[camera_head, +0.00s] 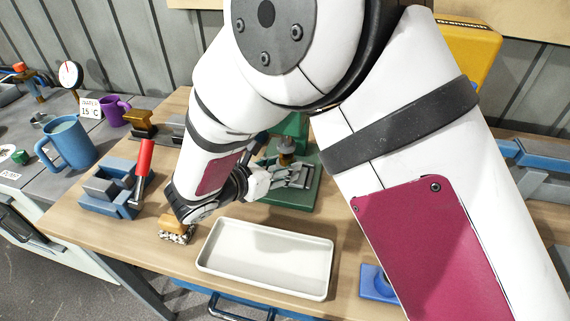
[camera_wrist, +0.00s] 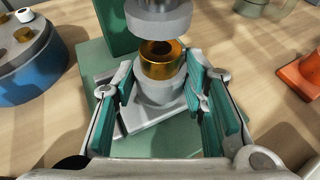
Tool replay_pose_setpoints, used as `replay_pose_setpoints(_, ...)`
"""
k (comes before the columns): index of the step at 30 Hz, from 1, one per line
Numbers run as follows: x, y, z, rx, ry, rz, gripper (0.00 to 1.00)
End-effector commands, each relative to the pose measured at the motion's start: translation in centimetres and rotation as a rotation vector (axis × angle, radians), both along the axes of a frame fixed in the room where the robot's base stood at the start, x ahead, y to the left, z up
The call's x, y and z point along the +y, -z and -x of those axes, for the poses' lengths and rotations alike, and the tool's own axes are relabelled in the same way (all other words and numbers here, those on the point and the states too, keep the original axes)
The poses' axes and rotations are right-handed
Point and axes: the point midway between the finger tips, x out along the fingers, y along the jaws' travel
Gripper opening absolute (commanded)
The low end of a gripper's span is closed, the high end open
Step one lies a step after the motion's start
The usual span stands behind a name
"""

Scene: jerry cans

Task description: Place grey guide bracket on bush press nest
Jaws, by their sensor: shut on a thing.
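The grey guide bracket (camera_wrist: 150,118) is between the teal-padded fingers of my gripper (camera_wrist: 160,78), which is shut on it. A brass-coloured ring (camera_wrist: 162,62) sits at the top of the bracket's round boss, under the grey ram (camera_wrist: 158,16) of the green press (camera_wrist: 118,28). The bracket is over the press base, and the nest under it is hidden. I cannot tell whether the bracket touches the nest. In the head view my gripper (camera_head: 292,175) is at the green press (camera_head: 297,128), low over its base, partly hidden by my arm.
An empty white tray (camera_head: 212,262) lies in front of the press. A blue fixture with a red handle (camera_head: 143,158) stands to the left. A small orange-topped block (camera_head: 176,225) is beside the tray. Blue (camera_head: 70,143) and purple (camera_head: 113,110) mugs stand on the grey bench.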

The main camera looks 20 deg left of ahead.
Motion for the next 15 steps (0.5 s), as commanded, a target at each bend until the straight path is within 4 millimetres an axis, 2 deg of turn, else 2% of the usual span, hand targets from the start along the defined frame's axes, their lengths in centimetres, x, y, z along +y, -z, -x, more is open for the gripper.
replay_pose_setpoints(13, 0.06, 0.50, -0.13, -0.003, 0.000, -0.001, 0.00)
replay_pose_setpoints(14, 0.03, 0.47, -0.09, -0.001, -0.001, -0.001, 0.46)
replay_pose_setpoints(15, 0.04, 0.45, -0.08, -0.001, -0.001, -0.001, 0.55)
